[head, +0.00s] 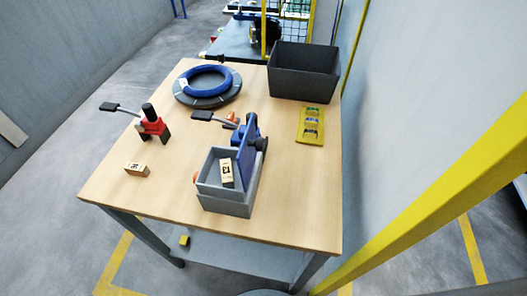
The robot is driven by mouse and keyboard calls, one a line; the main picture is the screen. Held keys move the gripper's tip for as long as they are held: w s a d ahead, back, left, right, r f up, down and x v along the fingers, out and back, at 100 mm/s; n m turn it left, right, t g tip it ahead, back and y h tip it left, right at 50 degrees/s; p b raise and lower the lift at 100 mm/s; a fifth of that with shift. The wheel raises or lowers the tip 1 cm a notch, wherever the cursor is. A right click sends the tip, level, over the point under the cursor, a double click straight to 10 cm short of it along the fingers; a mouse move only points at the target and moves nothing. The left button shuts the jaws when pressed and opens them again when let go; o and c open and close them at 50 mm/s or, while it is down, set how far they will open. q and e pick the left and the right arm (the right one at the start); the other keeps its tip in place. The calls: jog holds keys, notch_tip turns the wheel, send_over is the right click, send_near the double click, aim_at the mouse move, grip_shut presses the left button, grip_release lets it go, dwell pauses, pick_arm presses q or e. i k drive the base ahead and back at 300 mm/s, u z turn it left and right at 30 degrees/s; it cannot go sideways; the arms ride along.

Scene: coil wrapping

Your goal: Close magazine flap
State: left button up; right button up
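The magazine is a grey open-topped box (224,205) near the front middle of the wooden table in the head view. A blue panel (248,142), which looks like its flap, stands raised along the box's right and rear side, so the top is open. A light wooden block (227,173) with dark printed marks sits in the box, tilted. A dark motor-like part (262,144) is beside the panel; how it joins the panel is unclear. Neither of my grippers is in view.
A blue coil (206,80) lies on a dark round base at the back left. A red clamp (152,125) and a loose wooden block (137,169) are at the left. A black bin (304,84) and yellow tray (310,136) are at the right. The table's front right is clear.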

aim_at(246, 157)
jog(key=z, duration=0.8)
jog(key=k, duration=1.25)
jog(key=u, duration=0.8)
